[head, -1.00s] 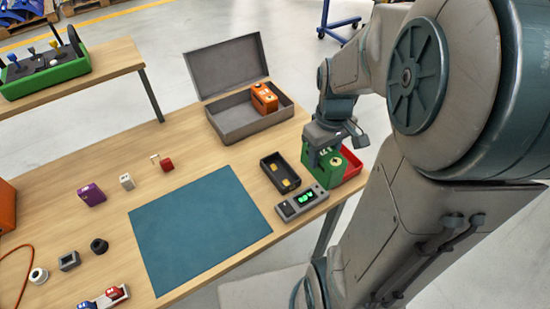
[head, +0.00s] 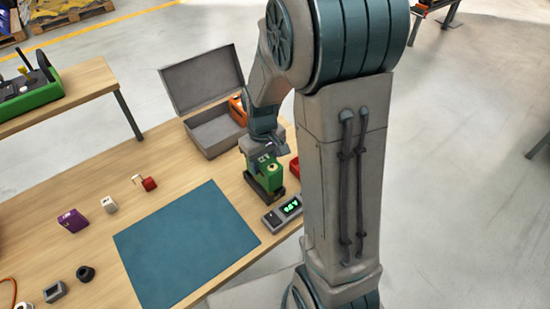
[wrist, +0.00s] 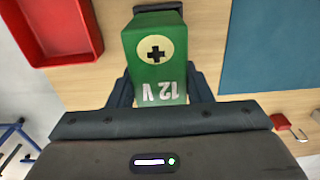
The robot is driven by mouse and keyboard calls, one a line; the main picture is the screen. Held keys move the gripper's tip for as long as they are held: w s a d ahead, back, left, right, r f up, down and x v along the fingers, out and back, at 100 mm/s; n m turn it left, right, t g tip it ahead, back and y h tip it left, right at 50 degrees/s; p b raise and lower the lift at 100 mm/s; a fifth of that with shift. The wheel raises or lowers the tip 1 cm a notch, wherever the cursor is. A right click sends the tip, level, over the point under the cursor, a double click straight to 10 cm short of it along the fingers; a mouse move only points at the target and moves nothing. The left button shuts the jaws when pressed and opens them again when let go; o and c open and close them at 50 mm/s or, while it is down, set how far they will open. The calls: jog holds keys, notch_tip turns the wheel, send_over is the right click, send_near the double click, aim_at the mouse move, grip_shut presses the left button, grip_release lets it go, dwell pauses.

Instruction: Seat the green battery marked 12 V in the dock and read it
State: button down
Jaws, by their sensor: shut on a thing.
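The green battery (head: 266,177) is upright between the fingers of my gripper (wrist: 160,90), which is shut on it. The meter (head: 283,213) beside the dock has a lit green display, too small to read surely. The dock's contacts are hidden.
An open grey box (head: 213,134) with an orange battery (head: 237,110) stands behind. A red tray (wrist: 98,42) lies close to the gripper. The blue mat (head: 187,243) is clear. Small purple, white and red blocks sit left.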

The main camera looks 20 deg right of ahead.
jog(key=shift+w+a+f, duration=0.2)
jog(key=shift+f, duration=1.85)
jog(key=shift+f, duration=0.1)
jog(key=shift+f, duration=0.15)
jog(key=c, duration=0.7)
grip_release()
